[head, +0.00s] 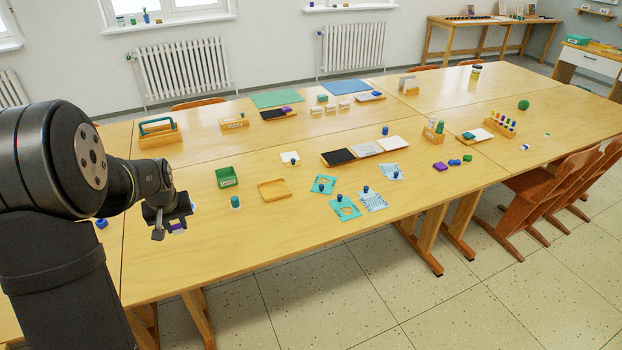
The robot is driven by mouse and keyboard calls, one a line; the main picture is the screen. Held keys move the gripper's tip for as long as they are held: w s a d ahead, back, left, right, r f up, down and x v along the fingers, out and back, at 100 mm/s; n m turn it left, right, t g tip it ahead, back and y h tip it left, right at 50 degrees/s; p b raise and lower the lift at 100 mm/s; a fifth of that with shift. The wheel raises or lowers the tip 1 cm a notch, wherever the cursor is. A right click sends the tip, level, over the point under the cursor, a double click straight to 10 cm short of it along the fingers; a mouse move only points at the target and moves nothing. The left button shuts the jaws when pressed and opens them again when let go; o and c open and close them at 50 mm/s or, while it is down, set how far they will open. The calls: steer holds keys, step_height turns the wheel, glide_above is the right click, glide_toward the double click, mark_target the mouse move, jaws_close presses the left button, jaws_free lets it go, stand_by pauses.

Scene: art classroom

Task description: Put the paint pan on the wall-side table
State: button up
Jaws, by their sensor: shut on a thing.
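My gripper (172,222) is at the left, low over the near left part of the joined wooden tables. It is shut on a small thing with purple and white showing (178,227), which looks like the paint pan. The dark fingers hide most of it, and I cannot tell whether it touches the tabletop. The far row of the joined tables (215,135) runs along the wall with the radiators. Another wooden table (490,22) stands against the wall at the back right. I cannot tell from the view which one is named the wall-side table.
A green-capped jar (235,202), a green box (227,177) and a wooden tray (273,190) stand right of my gripper. A wooden tool carrier (160,139) and a small wooden box (234,124) stand farther back. Chairs (545,190) stand at the right.

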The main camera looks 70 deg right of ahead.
step_height(320, 180, down, 5)
glide_above(158, 264)
steer(key=f, duration=0.7)
steer(key=shift+s+a, duration=0.3)
steer(key=shift+s, duration=0.1)
steer(key=shift+f, duration=2)
steer(key=shift+f, duration=0.1)
steer(key=o, duration=1)
steer(key=shift+c, duration=0.2)
steer(key=v, duration=1.2)
steer(key=shift+d, duration=0.1)
